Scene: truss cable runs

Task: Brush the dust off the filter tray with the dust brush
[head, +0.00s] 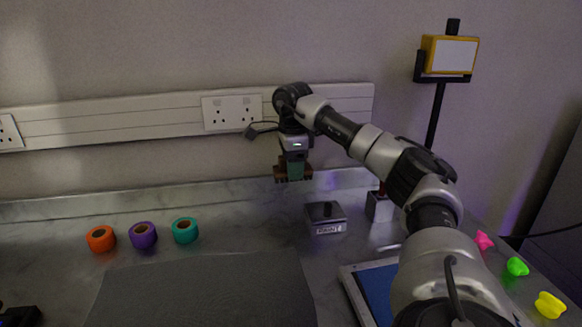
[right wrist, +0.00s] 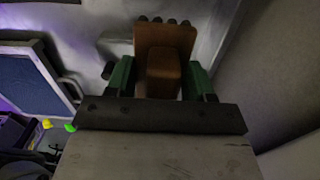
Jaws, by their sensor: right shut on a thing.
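My right gripper (head: 293,171) is raised above the back of the worktop, near the wall. Its green fingers (right wrist: 160,80) are shut on the dust brush (right wrist: 165,48), a brown wooden block with dark bristle tufts at its far end. In the head view the brush (head: 280,174) shows only in part, low between the fingers. The filter tray (head: 352,292), a blue panel in a pale frame, lies at the front right, partly hidden behind my right arm. It also shows in the right wrist view (right wrist: 45,67), well apart from the brush. I cannot make out dust on it. My left gripper is not in view.
A grey box labelled PAINT (head: 326,219) stands below the gripper, beside another small metal block (head: 379,207). Orange (head: 101,239), purple (head: 143,236) and teal (head: 185,230) tape rolls stand left, behind a grey mat (head: 205,290). Pink, green and yellow pieces (head: 517,267) lie right.

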